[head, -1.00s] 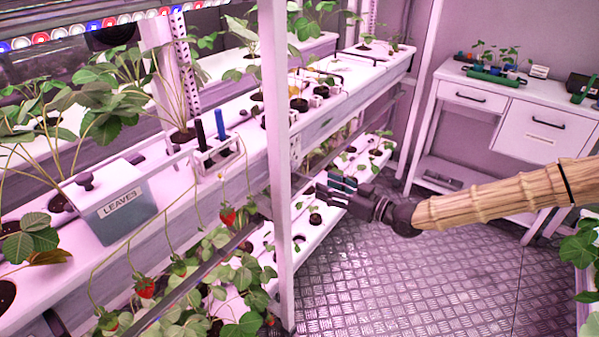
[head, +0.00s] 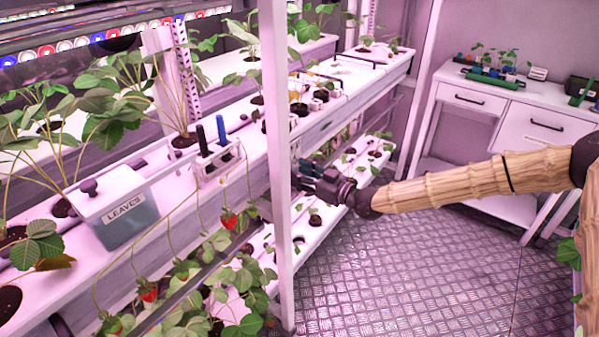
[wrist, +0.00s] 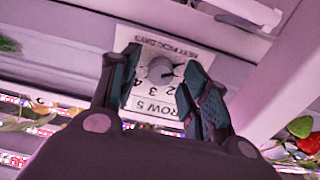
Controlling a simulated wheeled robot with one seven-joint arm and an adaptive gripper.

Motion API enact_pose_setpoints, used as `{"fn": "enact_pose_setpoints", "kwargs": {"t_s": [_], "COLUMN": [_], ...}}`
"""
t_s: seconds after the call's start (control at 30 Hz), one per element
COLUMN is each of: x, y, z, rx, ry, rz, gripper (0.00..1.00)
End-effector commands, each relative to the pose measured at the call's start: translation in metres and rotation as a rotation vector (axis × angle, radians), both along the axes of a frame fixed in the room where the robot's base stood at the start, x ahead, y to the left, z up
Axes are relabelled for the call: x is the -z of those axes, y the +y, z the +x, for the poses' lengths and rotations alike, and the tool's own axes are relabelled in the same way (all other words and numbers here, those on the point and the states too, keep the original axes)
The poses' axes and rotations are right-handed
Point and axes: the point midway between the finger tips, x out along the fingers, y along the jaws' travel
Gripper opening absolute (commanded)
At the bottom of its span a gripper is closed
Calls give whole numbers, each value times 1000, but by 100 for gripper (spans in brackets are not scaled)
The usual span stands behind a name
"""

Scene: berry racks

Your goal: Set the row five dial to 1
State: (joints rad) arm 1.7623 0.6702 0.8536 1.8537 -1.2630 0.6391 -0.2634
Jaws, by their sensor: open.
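The row five dial is a round grey knob (wrist: 160,71) on a white label plate (wrist: 150,100) in the wrist view. The plate appears upside down and reads "ROW 5" and "NEXT PICK DAYS", with 2, 3 and 4 legible. A 1 is not visible, and the knob's exact setting is too small to read. My gripper (wrist: 162,60) is open, with one dark teal finger on each side of the knob. Contact cannot be told. In the head view my gripper (head: 304,176) is at the rack's front beside the white post, and the dial is hidden.
The white upright post (head: 276,170) stands close to the left of my gripper. Strawberry plants with red berries (head: 229,220) hang from the left rack. A "LEAVES" box (head: 127,218) sits on its shelf. A white cabinet (head: 535,130) stands at the back right; the aisle floor is clear.

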Motion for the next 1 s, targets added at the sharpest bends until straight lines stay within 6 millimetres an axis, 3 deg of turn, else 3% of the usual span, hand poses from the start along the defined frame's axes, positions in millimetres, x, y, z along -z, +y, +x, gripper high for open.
{"fn": "enact_pose_setpoints", "kwargs": {"t_s": [0.33, 0.5, 0.6, 1.0], "x": [0, 0, 0, 2], "y": [2, 2, 1, 1], "z": [1, 1, 1, 2], "rx": [0, 1, 1, 2], "ry": [1, 1, 1, 61], "rz": [0, 0, 0, 44], "gripper": [44, 13, 0, 0]}}
